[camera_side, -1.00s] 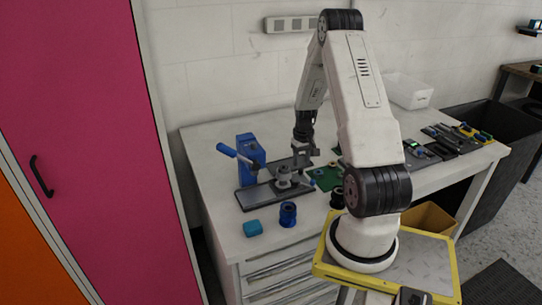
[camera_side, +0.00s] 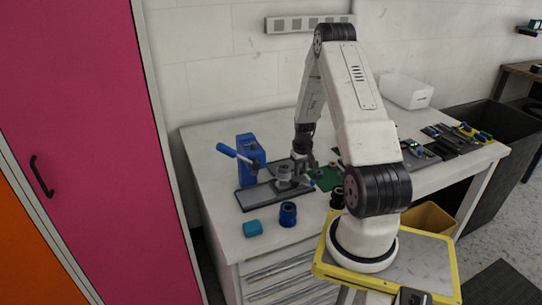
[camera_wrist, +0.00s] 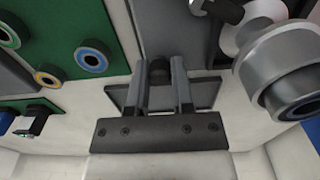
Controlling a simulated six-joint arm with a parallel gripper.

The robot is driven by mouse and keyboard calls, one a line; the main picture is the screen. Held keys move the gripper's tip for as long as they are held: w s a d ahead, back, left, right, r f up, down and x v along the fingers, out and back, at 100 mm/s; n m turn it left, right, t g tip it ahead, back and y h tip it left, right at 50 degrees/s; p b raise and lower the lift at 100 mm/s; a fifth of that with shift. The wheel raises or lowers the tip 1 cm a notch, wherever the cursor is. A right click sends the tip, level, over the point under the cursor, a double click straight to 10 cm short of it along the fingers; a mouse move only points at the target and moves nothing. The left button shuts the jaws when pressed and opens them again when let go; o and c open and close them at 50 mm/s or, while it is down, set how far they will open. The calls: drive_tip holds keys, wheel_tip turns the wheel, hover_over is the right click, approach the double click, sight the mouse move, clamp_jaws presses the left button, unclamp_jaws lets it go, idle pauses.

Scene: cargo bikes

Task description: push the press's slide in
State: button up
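The blue press (camera_side: 251,152), with a blue lever, stands on a dark base plate (camera_side: 251,199) at the bench's left. A round metal cup (camera_side: 284,174) sits on the plate, in front and right of the press; it shows large at right in the wrist view (camera_wrist: 285,72). My gripper (camera_side: 304,171) is low, just right of the cup. In the wrist view my two fingers (camera_wrist: 160,78) stand either side of a dark post (camera_wrist: 160,72), perhaps the slide's handle. Little gap shows, but contact is unclear. My gripper hides part of the slide.
A green board (camera_side: 327,179) with round parts lies close to my gripper's right. A white bin (camera_side: 407,91) stands at the back. Bench behind the press is clear.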

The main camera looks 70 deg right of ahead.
sight(274, 183)
clamp_jaws()
drive_tip(key=shift+w+a, duration=0.1)
drive_tip(key=shift+w+a, duration=3.45)
drive_tip(key=shift+w, duration=0.05)
drive_tip(key=shift+o, duration=2.4)
unclamp_jaws()
drive_tip(key=shift+r, duration=0.1)
drive_tip(key=shift+r, duration=2.15)
drive_tip(key=shift+s, duration=0.1)
